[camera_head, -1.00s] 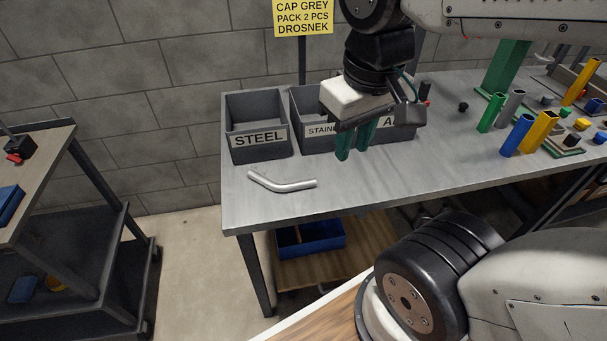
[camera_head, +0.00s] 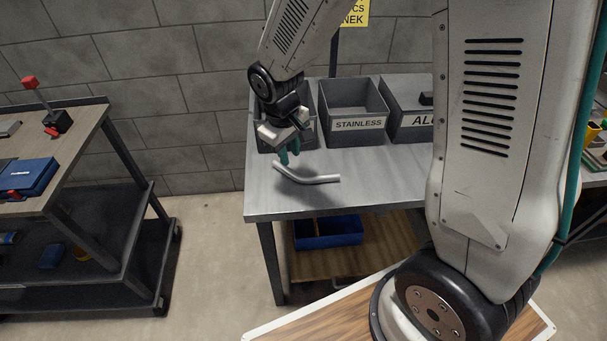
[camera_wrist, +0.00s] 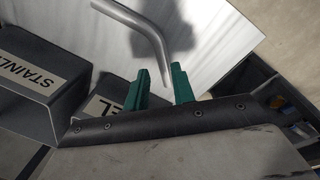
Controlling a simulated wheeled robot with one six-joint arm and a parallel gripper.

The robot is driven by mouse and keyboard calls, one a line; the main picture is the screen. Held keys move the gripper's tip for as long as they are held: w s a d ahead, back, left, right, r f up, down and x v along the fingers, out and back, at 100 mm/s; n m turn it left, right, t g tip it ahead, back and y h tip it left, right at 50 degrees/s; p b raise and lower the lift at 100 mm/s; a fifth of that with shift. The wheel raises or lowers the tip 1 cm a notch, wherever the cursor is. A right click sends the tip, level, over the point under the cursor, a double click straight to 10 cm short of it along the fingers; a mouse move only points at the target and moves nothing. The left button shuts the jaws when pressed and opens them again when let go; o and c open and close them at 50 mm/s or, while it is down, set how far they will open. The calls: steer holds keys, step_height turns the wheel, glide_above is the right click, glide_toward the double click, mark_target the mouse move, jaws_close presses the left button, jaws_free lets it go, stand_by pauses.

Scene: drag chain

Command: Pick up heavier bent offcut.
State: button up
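A bent metal tube (camera_head: 318,179), silver-grey, lies on the grey bench top near its front left edge. It is the only bent offcut I can make out. In the wrist view the tube (camera_wrist: 148,32) runs down from the top, and its lower end shows between and beyond the fingertips. My gripper (camera_head: 289,156) hangs just above and behind the tube's left end, pointing down. In the wrist view my gripper (camera_wrist: 160,71) has its two green fingers apart, with nothing held between them. Whether the tube touches a finger cannot be told.
Behind my gripper stands a grey bin, mostly hidden; its STEEL label partly shows in the wrist view (camera_wrist: 106,108). The STAINLESS bin (camera_head: 358,124) and another grey bin (camera_head: 408,128) stand to the right. A trolley (camera_head: 75,150) stands left across a floor gap.

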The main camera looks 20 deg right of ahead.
mark_target(293, 173)
steer(key=f, duration=0.7)
steer(key=shift+w+d, duration=0.1)
steer(key=shift+d, duration=0.3)
steer(key=shift+r, duration=0.1)
jaws_close()
